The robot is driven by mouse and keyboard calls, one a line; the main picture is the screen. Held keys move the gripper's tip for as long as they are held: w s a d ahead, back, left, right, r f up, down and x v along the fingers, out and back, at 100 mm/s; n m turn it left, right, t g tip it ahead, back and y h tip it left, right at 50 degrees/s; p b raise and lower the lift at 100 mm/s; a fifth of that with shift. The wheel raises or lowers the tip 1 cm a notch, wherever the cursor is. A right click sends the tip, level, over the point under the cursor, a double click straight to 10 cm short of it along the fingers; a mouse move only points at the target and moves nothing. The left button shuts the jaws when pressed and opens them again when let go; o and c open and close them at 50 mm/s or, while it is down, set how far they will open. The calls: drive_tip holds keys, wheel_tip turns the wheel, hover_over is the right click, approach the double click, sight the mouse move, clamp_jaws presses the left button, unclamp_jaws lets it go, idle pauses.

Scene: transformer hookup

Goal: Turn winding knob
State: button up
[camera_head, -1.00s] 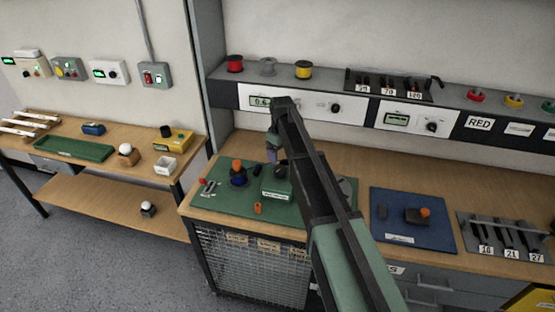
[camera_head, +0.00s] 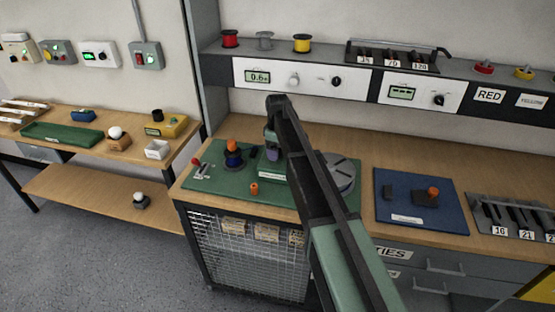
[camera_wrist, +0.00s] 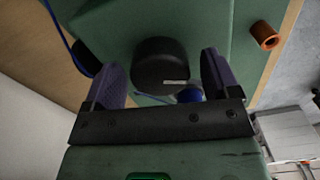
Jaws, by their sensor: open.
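The winding knob (camera_wrist: 160,64) is a round black knob with a pale pointer mark, on top of a green box (camera_wrist: 205,25). In the wrist view, my gripper (camera_wrist: 163,72) is open, with one purple finger on each side of the knob. A gap shows on both sides, so the fingers appear apart from it. In the head view, my gripper (camera_head: 272,145) is over the green box (camera_head: 266,166) on the green mat (camera_head: 215,184); my arm hides the knob there.
A grey disc (camera_head: 343,172) is right of my arm. A panel with a display (camera_head: 258,77) is above. A blue mat (camera_head: 420,212) is to the right.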

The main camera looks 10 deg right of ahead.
drive_tip(key=shift+c, duration=0.3)
drive_tip(key=c, duration=0.9)
drive_tip(key=shift+o, duration=0.2)
drive_tip(key=m, duration=0.3)
drive_tip(key=shift+m, duration=0.4)
drive_tip(key=m, duration=0.3)
drive_tip(key=shift+m, duration=0.3)
drive_tip(key=m, duration=0.6)
drive_tip(key=shift+d+m, duration=0.1)
drive_tip(key=shift+m, duration=0.2)
